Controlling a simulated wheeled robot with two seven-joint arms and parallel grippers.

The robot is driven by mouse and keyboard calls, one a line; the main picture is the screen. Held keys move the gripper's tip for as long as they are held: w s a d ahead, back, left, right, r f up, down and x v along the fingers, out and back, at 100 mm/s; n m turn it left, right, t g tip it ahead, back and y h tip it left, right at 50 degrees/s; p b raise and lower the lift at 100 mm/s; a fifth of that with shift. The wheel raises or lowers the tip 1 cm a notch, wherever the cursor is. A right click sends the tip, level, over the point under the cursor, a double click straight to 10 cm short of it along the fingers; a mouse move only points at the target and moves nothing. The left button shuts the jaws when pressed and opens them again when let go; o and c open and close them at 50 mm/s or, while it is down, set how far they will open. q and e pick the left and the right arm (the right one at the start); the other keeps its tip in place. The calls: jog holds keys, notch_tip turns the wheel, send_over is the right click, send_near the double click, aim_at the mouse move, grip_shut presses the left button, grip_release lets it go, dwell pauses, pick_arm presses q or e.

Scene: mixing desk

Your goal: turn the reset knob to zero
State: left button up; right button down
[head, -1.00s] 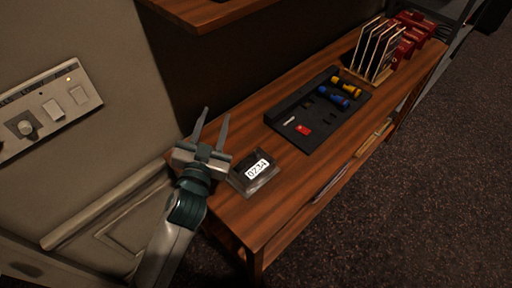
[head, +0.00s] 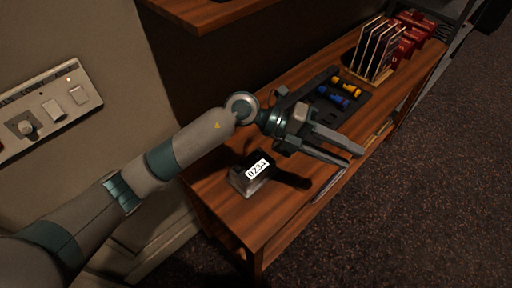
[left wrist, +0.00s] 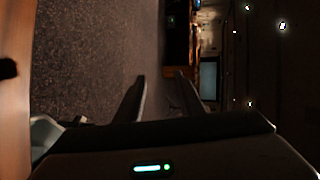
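A small counter box (head: 257,170) with a white label reading 0234 stands on the near end of the wooden bench. A dark rounded shape runs from its right side; I cannot tell whether it is a knob or a shadow. A round knob (head: 26,128) also sits on the wall panel at the left. My left gripper (head: 354,156) is open and empty, beyond and to the right of the counter, its fingers pointing right over the bench. Its two spread fingers also show in the left wrist view (left wrist: 162,88). My right gripper is not in view.
The wooden bench (head: 230,210) carries a dark tray (head: 362,117) with blue and yellow tools, partly hidden by my gripper. A rack (head: 375,48) and red items (head: 410,40) stand farther back. A shelf (head: 205,10) overhangs at the top. Carpet (head: 420,200) is clear at right.

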pick_arm(q)
jog(key=w+a+f+y, duration=0.3)
jog(key=a+f+y, duration=0.1)
jog(key=f+y, duration=0.15)
jog(key=t+y, duration=0.4)
jog(key=y, duration=0.4)
send_over(256, 152)
jog(key=f, duration=0.3)
jog(key=shift+w+a+f+n, duration=0.1)
jog(key=shift+a+f+n, duration=0.1)
jog(key=shift+f+n, duration=0.2)
jog(key=shift+d+f+p, duration=0.1)
jog(key=shift+f+p, duration=0.35)
notch_tip(256, 152, down, 5)
jog(key=shift+d+p, duration=0.1)
jog(key=shift+p, duration=1.05)
jog(key=shift+f, duration=0.75)
jog(key=shift+c, duration=0.7)
